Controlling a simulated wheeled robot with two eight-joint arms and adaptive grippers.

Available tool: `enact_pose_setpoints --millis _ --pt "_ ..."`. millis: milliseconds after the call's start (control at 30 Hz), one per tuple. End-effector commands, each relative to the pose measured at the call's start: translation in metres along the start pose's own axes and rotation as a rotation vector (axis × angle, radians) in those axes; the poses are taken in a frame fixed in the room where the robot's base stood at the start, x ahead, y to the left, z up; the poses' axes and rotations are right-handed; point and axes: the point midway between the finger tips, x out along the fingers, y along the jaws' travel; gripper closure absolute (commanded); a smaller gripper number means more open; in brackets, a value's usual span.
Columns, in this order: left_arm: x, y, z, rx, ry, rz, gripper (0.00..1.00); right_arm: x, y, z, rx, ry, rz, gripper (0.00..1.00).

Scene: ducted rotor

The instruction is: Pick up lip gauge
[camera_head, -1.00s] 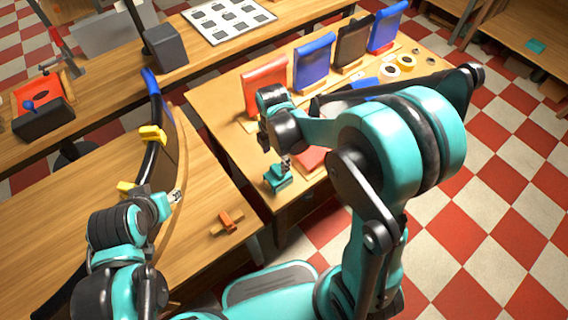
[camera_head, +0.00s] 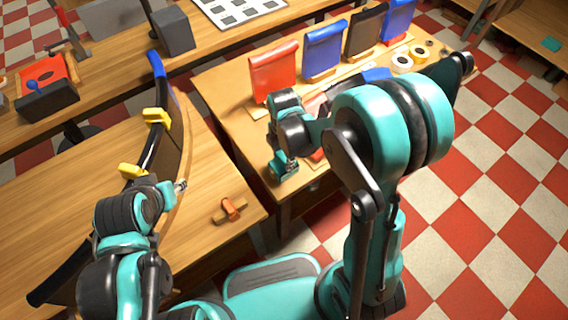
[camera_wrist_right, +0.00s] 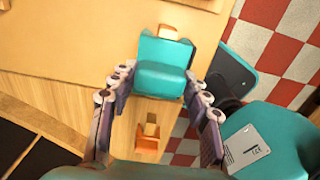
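The lip gauge appears to be the small teal block (camera_head: 283,170) at the near left corner of the right-hand table; nothing labels it. In the right wrist view the teal block (camera_wrist_right: 163,68) stands between the two fingers of my right gripper (camera_wrist_right: 158,75). The fingers are spread, one on each side and close to it; contact cannot be made out. In the head view my right gripper (camera_head: 284,155) is right over the block and partly hides it. My left gripper (camera_head: 181,186) is small in the head view, over the left table's edge, with its finger opening unclear.
Red (camera_head: 272,72), blue (camera_head: 324,50) and black (camera_head: 366,32) pouches stand behind on the right-hand table, near tape rolls (camera_head: 402,63). An orange piece on a wooden bar (camera_head: 230,208) lies on the left table. A curved dark strip with yellow clamps (camera_head: 156,116) stands there.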

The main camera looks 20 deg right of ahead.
Motion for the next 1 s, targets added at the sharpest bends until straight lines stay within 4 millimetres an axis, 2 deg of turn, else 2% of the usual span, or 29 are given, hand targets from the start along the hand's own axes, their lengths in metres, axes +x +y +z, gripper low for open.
enact_pose_setpoints --millis 367,533,633,1000 --pt "-0.003 0.000 -0.002 0.000 0.000 0.000 0.60 -0.006 0.000 0.000 0.000 0.000 0.000 0.85" --pt "-0.011 0.000 -0.008 0.000 0.000 0.000 0.60 -0.026 0.000 0.000 0.000 0.000 0.000 0.85" --pt "-0.020 0.000 -0.014 0.000 0.000 0.000 0.60 -0.047 0.000 0.000 0.000 0.000 0.000 0.85" --pt "-0.043 0.000 -0.031 0.000 0.000 0.000 0.60 -0.094 -0.080 0.028 0.005 0.000 0.000 0.85"
